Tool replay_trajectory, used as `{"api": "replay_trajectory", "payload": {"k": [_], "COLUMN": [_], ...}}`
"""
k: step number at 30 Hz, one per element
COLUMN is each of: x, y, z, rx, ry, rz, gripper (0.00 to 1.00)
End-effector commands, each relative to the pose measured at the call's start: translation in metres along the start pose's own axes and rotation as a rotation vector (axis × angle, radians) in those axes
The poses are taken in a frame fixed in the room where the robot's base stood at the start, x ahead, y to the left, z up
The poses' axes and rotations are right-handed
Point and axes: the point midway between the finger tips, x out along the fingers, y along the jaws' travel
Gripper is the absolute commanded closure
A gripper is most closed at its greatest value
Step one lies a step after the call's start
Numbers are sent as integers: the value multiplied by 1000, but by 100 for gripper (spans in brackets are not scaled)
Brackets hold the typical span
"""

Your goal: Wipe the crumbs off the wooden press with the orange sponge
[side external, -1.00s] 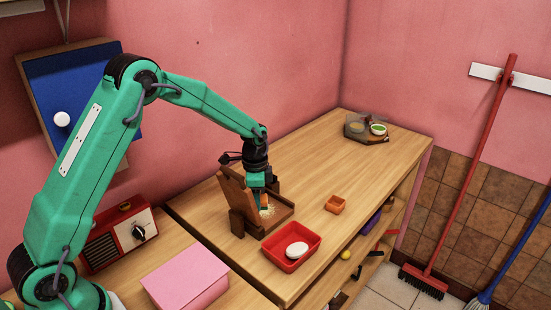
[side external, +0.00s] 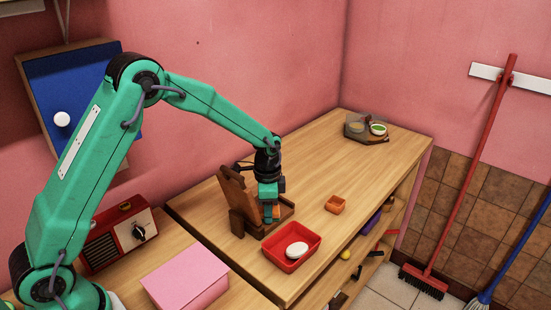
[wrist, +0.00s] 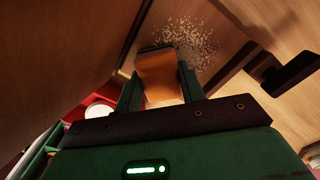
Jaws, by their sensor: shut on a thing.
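The wooden press (side external: 236,201) stands on the wooden counter, with an upright board and a low frame at its base. My gripper (side external: 269,212) points down over the press's base and is shut on the orange sponge (side external: 276,211). In the wrist view the sponge (wrist: 160,80) sits between the two green fingers. Pale crumbs (wrist: 190,42) lie scattered on the press's base just beyond and to the right of the sponge in the wrist view. In the side view the arm and gripper hide the crumbs. I cannot tell whether the sponge touches the surface.
A red tray (side external: 272,258) holding a white oval object (side external: 297,249) sits just in front of the press. A small orange box (side external: 335,204) lies to its right. A grey container with bowls (side external: 366,128) is at the far end. The counter between is clear.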

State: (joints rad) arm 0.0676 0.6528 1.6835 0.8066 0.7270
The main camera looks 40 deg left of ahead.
Motion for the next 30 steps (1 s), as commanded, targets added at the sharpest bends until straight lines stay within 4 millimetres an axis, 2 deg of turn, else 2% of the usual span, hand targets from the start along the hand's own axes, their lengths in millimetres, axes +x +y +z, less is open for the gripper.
{"api": "replay_trajectory", "payload": {"k": [5,8,24,30], "x": [-3,-23,-70,-80], "y": [8,7,7,7], "z": [-9,-8,-8,-8], "rx": [0,0,-1,-1], "ry": [1,4,3,1], "rz": [-1,-3,-2,-1], "gripper": [82,82,82,82]}}
